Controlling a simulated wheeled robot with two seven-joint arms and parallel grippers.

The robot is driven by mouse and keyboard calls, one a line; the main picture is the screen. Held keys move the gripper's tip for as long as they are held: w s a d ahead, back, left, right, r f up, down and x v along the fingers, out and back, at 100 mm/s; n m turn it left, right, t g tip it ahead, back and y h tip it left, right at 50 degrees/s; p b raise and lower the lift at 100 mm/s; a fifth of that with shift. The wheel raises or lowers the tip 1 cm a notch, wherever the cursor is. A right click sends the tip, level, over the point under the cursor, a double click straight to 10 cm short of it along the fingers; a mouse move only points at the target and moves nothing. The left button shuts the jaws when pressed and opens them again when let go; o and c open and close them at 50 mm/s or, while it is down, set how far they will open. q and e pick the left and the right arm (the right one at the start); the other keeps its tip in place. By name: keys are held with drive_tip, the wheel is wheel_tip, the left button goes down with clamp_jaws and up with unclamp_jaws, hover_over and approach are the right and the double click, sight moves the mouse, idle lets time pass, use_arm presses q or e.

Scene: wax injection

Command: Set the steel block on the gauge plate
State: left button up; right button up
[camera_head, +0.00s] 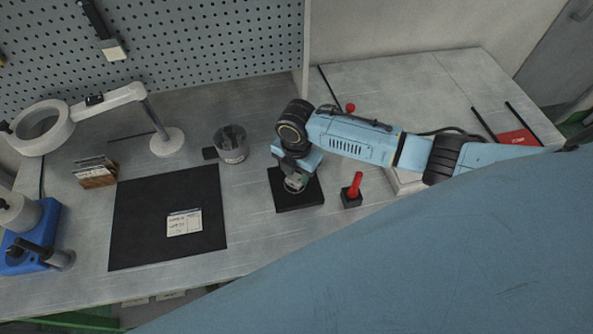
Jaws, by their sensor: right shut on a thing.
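A flat black square plate (305,199), which looks like the gauge plate, lies on the grey workbench near the middle. My right gripper (294,179) points down over this plate and is shut on a small silvery piece (296,185), which looks like the steel block. The gripper and wrist hide much of the piece. I cannot tell whether it touches the plate or is just above it. My left gripper is not in view.
A black block with a red handle (355,184) stands right of the plate. A metal cup (231,145) stands behind left. A black mat (150,220) with a card (184,222), a magnifier lamp (168,141) and a blue device (32,250) are to the left.

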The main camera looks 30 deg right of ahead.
sight(297, 175)
drive_tip(key=o, duration=1.2)
drive_tip(key=shift+c, duration=0.2)
wheel_tip(297, 175, up, 12)
drive_tip(key=p, duration=0.1)
